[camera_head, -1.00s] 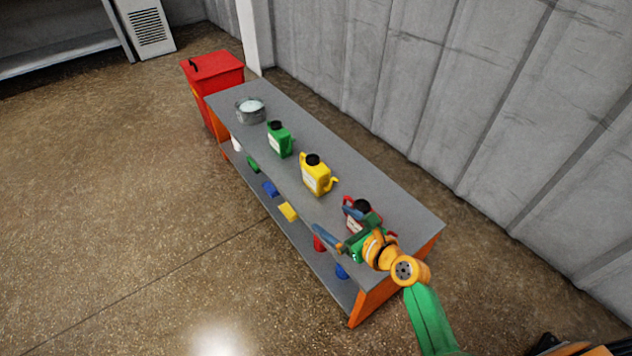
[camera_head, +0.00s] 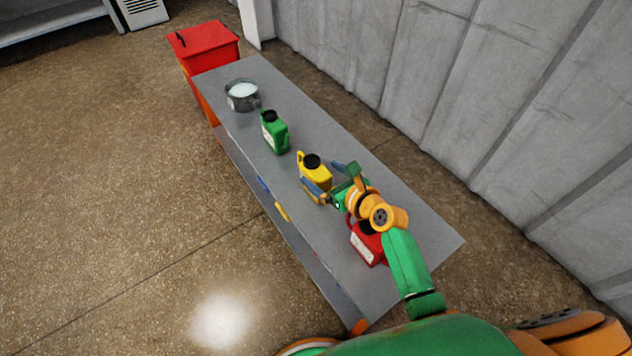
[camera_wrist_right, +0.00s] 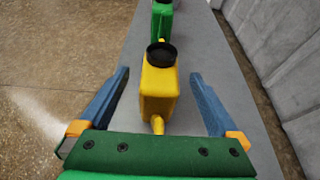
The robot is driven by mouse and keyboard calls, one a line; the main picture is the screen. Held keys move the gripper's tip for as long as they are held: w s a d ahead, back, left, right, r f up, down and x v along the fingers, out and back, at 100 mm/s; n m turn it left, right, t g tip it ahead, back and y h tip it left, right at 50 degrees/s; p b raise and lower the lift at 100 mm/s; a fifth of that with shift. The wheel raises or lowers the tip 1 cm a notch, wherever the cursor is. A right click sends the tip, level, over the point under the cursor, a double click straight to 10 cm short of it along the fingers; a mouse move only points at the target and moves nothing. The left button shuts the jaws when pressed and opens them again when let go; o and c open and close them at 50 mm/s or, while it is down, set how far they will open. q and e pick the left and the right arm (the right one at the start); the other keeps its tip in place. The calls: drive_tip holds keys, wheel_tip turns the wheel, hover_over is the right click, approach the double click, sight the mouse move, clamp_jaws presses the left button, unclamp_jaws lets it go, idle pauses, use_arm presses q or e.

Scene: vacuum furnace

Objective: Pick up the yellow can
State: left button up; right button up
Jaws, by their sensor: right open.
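The yellow can (camera_head: 314,170) stands upright on the grey tabletop, with a black cap on top. It also shows in the right wrist view (camera_wrist_right: 158,88), between my right gripper's two blue fingers and apart from both. My right gripper (camera_head: 332,180) is open, with one finger on each side of the can. In the head view the gripper hides part of the can's lower right side. My left gripper is not in view.
A green can (camera_head: 274,133) and a grey pot (camera_head: 242,95) stand farther along the grey table (camera_head: 330,250). A red can (camera_head: 367,244) stands beneath my right arm. A red bin (camera_head: 205,50) stands past the table's far end, and a grey wall runs along the right.

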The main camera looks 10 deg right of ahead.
drive_tip(key=shift+w+a+f, duration=0.15)
drive_tip(key=shift+w+f, duration=0.15)
drive_tip(key=shift+w, duration=0.2)
drive_tip(key=shift+r, duration=0.1)
clamp_jaws()
